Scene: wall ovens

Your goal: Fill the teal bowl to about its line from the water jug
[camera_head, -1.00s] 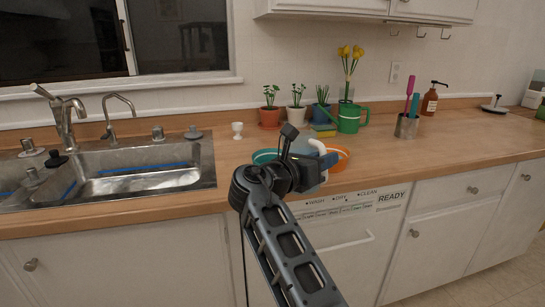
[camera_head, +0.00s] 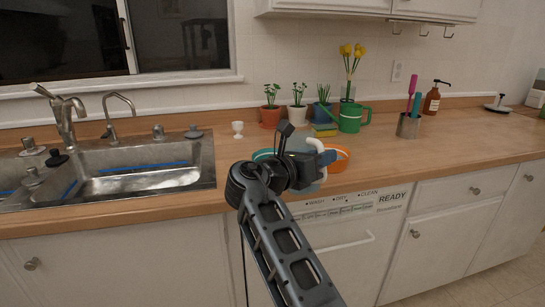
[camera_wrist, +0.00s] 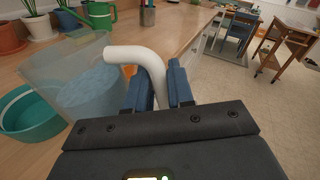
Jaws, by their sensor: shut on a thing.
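My gripper (camera_wrist: 160,88) is shut on the white handle (camera_wrist: 128,53) of the clear water jug (camera_wrist: 45,62). Pale blue water (camera_wrist: 92,90) shows inside the jug. In the head view my gripper (camera_head: 307,168) hides most of the jug, and the white handle (camera_head: 316,144) shows above it. The teal bowl (camera_wrist: 32,122) stands on the counter left of the jug in the wrist view, partly overlapped by it. Only a bit of its rim (camera_head: 262,155) shows in the head view.
An orange bowl (camera_head: 341,157) stands close on the right, partly hidden. Behind are potted plants (camera_head: 270,115), a sponge (camera_head: 325,130), a green watering can (camera_head: 350,121) and a utensil cup (camera_head: 408,126). A white egg cup (camera_head: 238,129) stands near the sink (camera_head: 150,170).

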